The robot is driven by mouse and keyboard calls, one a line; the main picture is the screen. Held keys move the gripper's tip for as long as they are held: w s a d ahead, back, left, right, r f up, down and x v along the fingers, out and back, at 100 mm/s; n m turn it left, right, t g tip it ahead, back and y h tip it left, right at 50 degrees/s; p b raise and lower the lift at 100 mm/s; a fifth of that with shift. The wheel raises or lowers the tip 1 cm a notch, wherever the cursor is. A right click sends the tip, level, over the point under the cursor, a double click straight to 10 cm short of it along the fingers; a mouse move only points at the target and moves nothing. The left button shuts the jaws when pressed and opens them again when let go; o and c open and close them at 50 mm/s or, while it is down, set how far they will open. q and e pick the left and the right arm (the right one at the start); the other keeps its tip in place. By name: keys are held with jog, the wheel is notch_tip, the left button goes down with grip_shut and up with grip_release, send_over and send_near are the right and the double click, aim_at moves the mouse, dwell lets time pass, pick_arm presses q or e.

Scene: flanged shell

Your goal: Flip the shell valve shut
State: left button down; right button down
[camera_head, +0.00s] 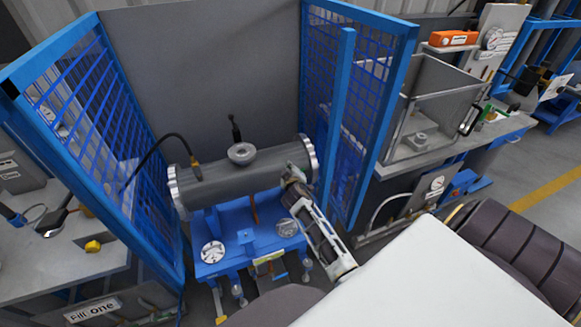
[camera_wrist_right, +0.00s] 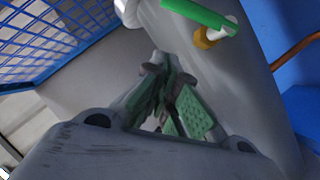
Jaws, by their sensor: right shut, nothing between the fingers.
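The flanged shell (camera_head: 235,185) is a grey horizontal cylinder with a bolted flange at each end, resting on a blue stand. My right gripper (camera_head: 290,178) is at the shell's right part, near the right flange. In the right wrist view my right gripper (camera_wrist_right: 170,85) has its fingers together and nothing between them. The valve shows there with a green lever (camera_wrist_right: 200,15) and a brass body (camera_wrist_right: 207,38), beyond the fingertips and apart from them. I cannot make out the valve in the head view, where my right gripper and arm cover that area. My left gripper is not in view.
Blue mesh guards (camera_head: 95,125) stand left and right of the shell, with a grey panel (camera_head: 205,75) behind. A black hose (camera_head: 155,150) reaches the shell's top left. Gauges (camera_head: 213,251) sit on the blue stand (camera_head: 237,222). A grey bench (camera_head: 455,140) stands to the right.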

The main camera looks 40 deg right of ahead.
jog(key=v, duration=0.7)
jog(key=shift+s, duration=0.1)
dwell(0.4)
